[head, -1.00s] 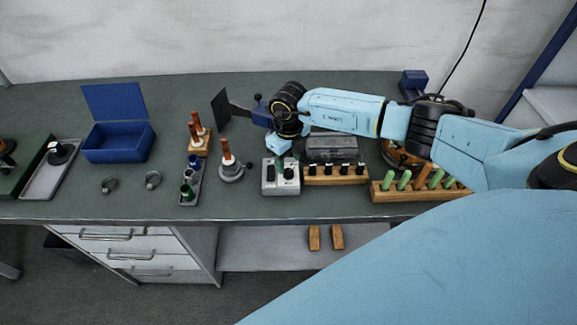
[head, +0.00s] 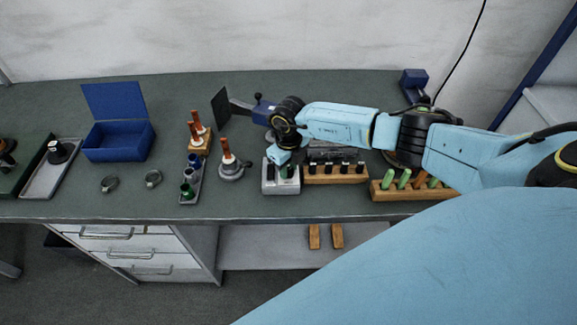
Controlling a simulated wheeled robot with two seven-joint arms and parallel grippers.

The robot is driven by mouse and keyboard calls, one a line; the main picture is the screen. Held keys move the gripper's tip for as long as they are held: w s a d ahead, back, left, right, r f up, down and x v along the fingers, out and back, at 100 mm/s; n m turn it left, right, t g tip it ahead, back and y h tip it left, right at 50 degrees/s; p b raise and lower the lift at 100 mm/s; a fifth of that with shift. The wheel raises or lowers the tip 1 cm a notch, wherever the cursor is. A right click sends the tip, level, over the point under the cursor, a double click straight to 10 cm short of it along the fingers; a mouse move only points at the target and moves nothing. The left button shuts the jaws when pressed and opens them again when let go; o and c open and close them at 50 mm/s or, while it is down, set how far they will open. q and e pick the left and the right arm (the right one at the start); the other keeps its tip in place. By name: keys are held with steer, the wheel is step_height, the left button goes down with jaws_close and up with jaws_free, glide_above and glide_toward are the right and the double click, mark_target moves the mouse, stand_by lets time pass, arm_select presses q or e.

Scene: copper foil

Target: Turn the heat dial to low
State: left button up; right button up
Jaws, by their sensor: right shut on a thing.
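A small grey control box (head: 281,187) with black knobs on top stands near the front edge of the bench, at the middle. My right gripper (head: 285,169) points down over the top of this box. It is shut on the heat dial, the dark knob on the box's right side; the gripper hides much of the dial. The dial's markings are too small to read. My left gripper is not in view.
A wooden rack (head: 336,178) with black-handled pieces stands close on the box's right. A grey stand with an orange-handled tool (head: 229,165) is on its left. A blue open box (head: 119,143) lies further left. The bench front between the rings and left tray is clear.

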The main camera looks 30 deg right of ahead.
steer(key=n+b, duration=0.3)
steer(key=n, duration=0.1)
steer(key=shift+f+n, duration=0.1)
steer(key=shift+n, duration=0.2)
steer(key=n+b, duration=0.4)
steer(key=n, duration=0.1)
steer(key=n+b, duration=0.3)
steer(key=n, duration=0.1)
steer(key=shift+n, duration=0.4)
steer(key=shift+n+b, duration=1.4)
steer(key=shift+n, duration=0.4)
steer(key=o, duration=1)
